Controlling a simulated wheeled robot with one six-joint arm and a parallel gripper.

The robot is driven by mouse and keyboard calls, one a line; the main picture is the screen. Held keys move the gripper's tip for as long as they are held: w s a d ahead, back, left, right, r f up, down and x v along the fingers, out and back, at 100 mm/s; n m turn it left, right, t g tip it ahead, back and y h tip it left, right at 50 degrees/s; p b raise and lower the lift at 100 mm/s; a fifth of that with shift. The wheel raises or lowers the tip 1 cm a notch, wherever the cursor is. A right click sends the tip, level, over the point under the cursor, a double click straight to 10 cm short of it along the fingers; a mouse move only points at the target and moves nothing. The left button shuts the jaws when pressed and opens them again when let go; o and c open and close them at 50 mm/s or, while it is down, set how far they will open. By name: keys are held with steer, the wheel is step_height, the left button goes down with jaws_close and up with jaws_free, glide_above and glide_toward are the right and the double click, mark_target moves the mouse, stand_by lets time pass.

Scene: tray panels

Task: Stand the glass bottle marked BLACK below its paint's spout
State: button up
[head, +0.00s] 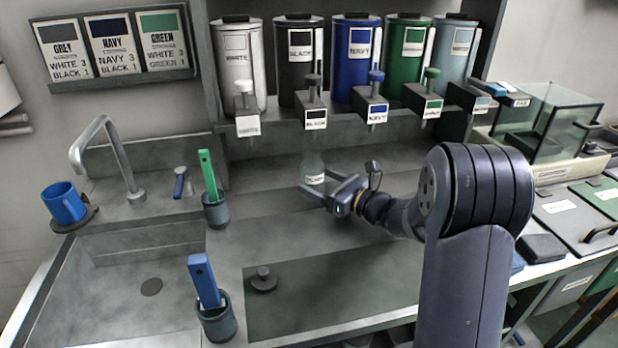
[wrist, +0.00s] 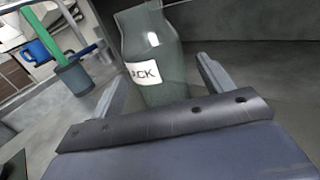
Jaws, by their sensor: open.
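The glass bottle (head: 312,163) is greenish, see-through and upright, with a white label. In the wrist view the bottle (wrist: 155,45) shows "CK" on its label, with the rest cut off. My gripper (head: 318,189) is open around the lower part of the bottle, one finger on each side. In the wrist view the fingers (wrist: 162,72) stand apart from the glass, with a gap most visible on the right. The black paint's spout (head: 314,91), labelled BLACK, is straight above the bottle in the head view. I cannot tell if they line up in depth.
White (head: 238,70), black (head: 299,60), navy (head: 357,60), green (head: 408,55) and pale blue (head: 455,55) paint canisters stand in a row. Two cups with handled tools (head: 215,210) (head: 215,322) stand left of my arm. A sink (head: 130,265) lies at the left.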

steer(key=v, duration=0.8)
